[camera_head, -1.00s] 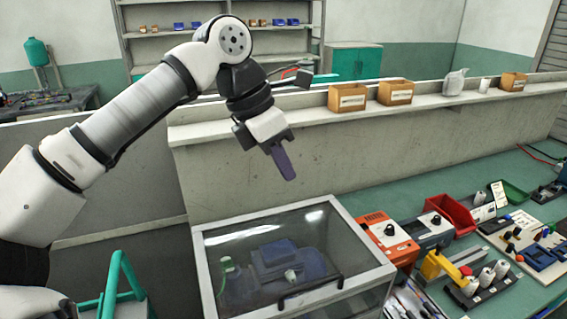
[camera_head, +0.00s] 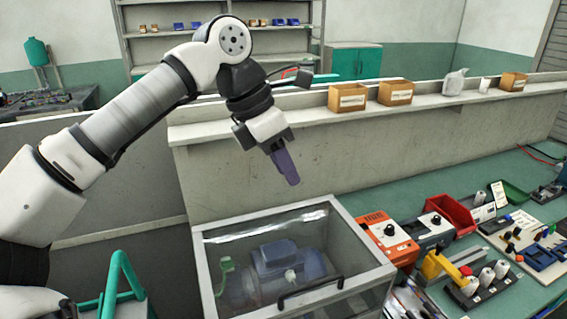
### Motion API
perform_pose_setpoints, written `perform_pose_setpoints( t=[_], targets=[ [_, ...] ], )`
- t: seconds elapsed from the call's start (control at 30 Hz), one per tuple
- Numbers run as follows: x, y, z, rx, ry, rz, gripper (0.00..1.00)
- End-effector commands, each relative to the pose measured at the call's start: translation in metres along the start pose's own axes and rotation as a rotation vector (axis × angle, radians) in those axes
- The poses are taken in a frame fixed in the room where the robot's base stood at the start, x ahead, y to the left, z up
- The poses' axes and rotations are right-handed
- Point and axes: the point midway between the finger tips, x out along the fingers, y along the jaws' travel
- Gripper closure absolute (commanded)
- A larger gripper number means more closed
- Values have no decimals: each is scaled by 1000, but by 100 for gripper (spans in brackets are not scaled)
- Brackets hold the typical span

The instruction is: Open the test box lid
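The test box (camera_head: 207,272) stands at the front middle, with a pale frame and clear panels. Its clear lid (camera_head: 262,228) looks shut, with a dark bar handle (camera_head: 310,291) along the front edge. A blue pump-like unit (camera_head: 280,258) with a green part at its left shows through the lid. My gripper (camera_head: 287,168) hangs in the air above and behind the box, pointing down and slightly right, apart from the lid and handle. Its purple-grey fingers overlap in this view, so I cannot see any gap between them. Nothing held is visible.
An orange device (camera_head: 387,238) and a grey device (camera_head: 433,229) stand close to the box's right. A ledge (camera_head: 300,112) with cardboard boxes runs behind. A teal frame (camera_head: 122,285) stands at left.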

Motion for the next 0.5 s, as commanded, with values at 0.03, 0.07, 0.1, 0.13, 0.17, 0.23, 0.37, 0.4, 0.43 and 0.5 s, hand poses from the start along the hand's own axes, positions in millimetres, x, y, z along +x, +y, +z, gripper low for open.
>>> perform_pose_setpoints(
  t=[0.03, 0.07, 0.1, 0.13, 0.17, 0.23, 0.37, 0.4, 0.43, 0.5],
  targets=[
    [0, 0, 0, 0, 0, 0, 67],
    [0, 0, 0, 0, 0, 0, 67],
    [0, 0, 0, 0, 0, 0, 67],
    [0, 0, 0, 0, 0, 0, 67],
    [0, 0, 0, 0, 0, 0, 67],
    [-2, 0, 0, 0, 0, 1, 67],
    [-15, 1, 0, -1, -2, 2, 67],
    [-22, 1, 0, 0, -2, 2, 67],
    [-28, 1, 0, -1, -2, 3, 67],
    [-44, 1, 0, -1, -2, 3, 67]
  ],
)
